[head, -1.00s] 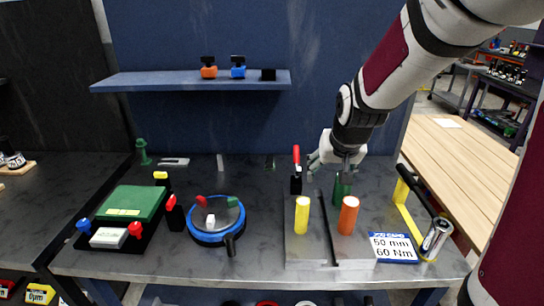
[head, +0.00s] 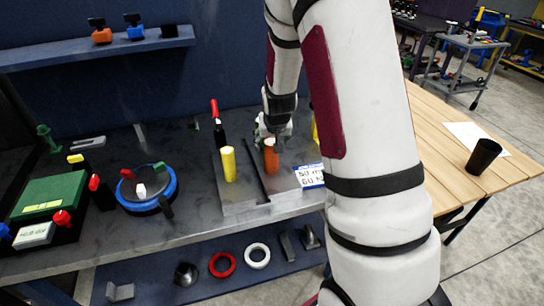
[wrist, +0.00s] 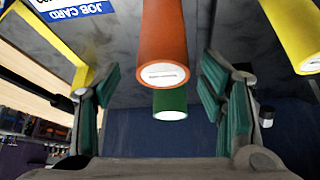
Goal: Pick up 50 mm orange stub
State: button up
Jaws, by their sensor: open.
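The orange stub (head: 271,157) stands upright on a grey slotted block (head: 240,200) in the head view. My gripper (head: 273,132) is close to it, at its top and back. In the wrist view, the orange stub (wrist: 163,40) shows its pale-marked end between my two open green-padded fingers (wrist: 160,82), with a gap on each side. I cannot tell how far the fingers reach along it. The yellow stub (head: 229,165) stands to its left; it also shows in the wrist view (wrist: 292,35). A green stub (wrist: 170,103) shows behind the orange one in the wrist view.
A job card (head: 309,176) lies right of the block, partly behind my arm. A red-handled clamp (head: 217,122) stands behind the yellow stub. A blue round fixture (head: 146,188) sits to the left. A wooden bench (head: 450,150) extends on the right.

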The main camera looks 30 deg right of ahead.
jog(key=shift+p+x, duration=0.5)
jog(key=shift+x, duration=2.25)
jog(key=shift+a, duration=0.15)
jog(key=shift+c, duration=0.5)
grip_shut()
jog(key=shift+w+r, duration=0.1)
